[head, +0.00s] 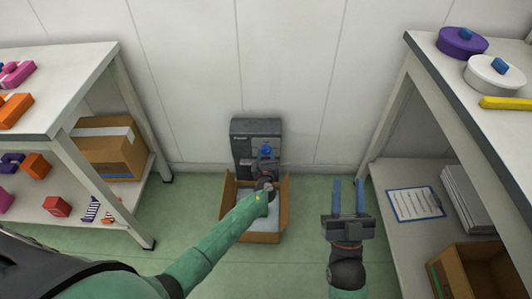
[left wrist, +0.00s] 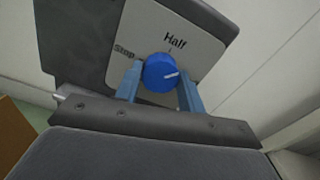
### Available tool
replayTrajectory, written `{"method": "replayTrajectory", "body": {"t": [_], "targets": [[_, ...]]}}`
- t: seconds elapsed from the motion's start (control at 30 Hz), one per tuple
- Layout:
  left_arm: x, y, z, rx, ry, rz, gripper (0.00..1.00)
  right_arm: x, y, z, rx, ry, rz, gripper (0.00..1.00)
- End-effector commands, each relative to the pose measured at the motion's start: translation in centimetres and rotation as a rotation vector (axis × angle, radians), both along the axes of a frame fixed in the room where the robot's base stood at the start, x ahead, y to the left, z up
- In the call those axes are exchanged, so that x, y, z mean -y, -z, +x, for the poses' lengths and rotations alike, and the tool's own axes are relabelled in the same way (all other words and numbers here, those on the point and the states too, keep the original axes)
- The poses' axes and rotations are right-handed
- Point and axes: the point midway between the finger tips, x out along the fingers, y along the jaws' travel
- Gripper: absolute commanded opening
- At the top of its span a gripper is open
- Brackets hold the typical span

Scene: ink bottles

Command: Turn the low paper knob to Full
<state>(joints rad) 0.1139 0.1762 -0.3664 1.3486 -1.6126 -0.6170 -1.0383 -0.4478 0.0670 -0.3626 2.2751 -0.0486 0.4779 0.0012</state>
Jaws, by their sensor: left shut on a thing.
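The blue knob (left wrist: 160,72) sits on a light label plate (left wrist: 198,50) on a dark grey unit. The plate reads "Stop" at left and "Half" at top; no "Full" label is visible. The knob's white mark points right, towards the right finger. In the head view the dark unit (head: 243,128) stands against the wall, with the knob (head: 266,150) low on its front. My left gripper (left wrist: 160,85) has its blue fingers on both sides of the knob and is shut on it. My right gripper (head: 348,197) is open and empty, right of the unit.
An open cardboard box (head: 284,205) stands on the floor before the unit, under my left arm. A left shelf (head: 85,58) holds coloured blocks and a closed carton (head: 105,155). A right table (head: 440,90) carries round tins. Green floor lies between.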

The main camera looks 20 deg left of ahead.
Motion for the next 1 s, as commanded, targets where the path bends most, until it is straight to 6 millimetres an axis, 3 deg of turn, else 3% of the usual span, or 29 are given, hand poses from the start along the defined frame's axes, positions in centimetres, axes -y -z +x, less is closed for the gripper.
{"method": "replayTrajectory", "body": {"t": [0.2, 0.47, 0.77, 1.0], "targets": [[-0.1, -0.1, -0.1, -0.028, -0.001, 0.093, 0.16, -1.0, 8.7, 2.2, -0.294, -0.017, -0.072, 0.36], [-0.1, -0.1, 0.0, -0.058, 0.0, 0.2, 0.16, -1.7, 19.8, 2.2, -0.635, -0.041, -0.154, 0.36], [-0.1, -0.1, -0.1, -0.092, 0.0, 0.318, 0.16, -1.6, 32.4, -1.6, -1.022, -0.076, -0.241, 0.36], [-0.1, -0.1, -0.1, -0.119, 0.0, 0.409, 0.16, -1.0, 41.3, -7.1, -1.322, -0.108, -0.306, 0.36]]}}
